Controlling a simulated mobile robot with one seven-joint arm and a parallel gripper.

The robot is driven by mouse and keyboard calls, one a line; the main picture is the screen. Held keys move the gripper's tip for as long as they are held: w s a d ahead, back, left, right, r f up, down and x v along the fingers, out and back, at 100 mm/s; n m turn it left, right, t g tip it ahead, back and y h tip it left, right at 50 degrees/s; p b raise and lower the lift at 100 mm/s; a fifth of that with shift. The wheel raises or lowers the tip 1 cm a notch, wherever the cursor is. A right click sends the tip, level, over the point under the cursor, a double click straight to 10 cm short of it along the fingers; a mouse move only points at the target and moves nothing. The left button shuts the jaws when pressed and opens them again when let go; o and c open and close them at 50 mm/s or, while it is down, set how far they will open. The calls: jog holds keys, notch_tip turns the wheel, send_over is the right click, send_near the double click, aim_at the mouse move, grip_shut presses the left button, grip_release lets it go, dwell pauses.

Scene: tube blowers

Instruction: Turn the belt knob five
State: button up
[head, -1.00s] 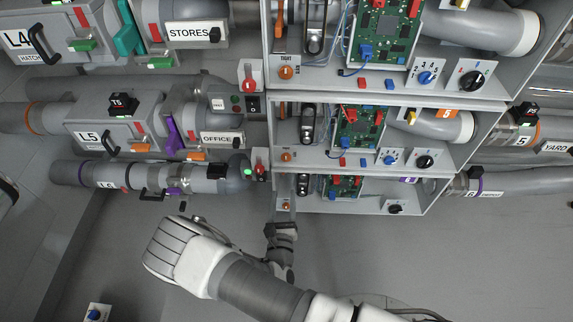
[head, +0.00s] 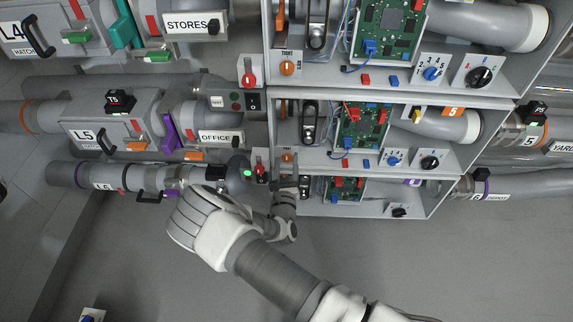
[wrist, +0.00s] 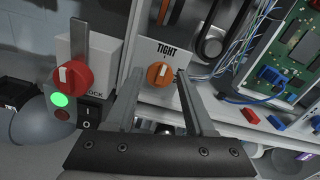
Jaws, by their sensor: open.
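An orange belt knob (wrist: 159,74) with a pale pointer mark sits under the word TIGHT in the wrist view, on the strip at the left of a cabinet. In the head view it is the orange knob (head: 287,156) at the left end of the middle cabinet, the row marked 5. My gripper (head: 288,185) is open and empty just below it. In the wrist view its two fingers reach toward the knob, one tip on each side in the picture. I cannot tell whether they touch it.
A red lock knob (wrist: 72,76), a lit green lamp (wrist: 59,99) and a black rocker switch (wrist: 90,112) are close left of my fingers. Red (wrist: 250,116) and blue (wrist: 276,122) blocks and a circuit board (wrist: 298,50) are at right.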

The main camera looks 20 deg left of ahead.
grip_shut()
jog(key=shift+r+m+p, duration=0.1)
jog(key=shift+m+p, duration=0.2)
jog(key=shift+p, duration=0.05)
jog(key=m+p, duration=0.2)
jog(key=shift+d+m, duration=0.1)
jog(key=shift+m, duration=0.2)
jog(key=m+p, duration=0.3)
jog(key=m, duration=0.2)
jog(key=m+p, duration=0.1)
jog(key=m, duration=0.4)
jog(key=shift+m+p, duration=0.6)
jog(key=shift+m, duration=1.7)
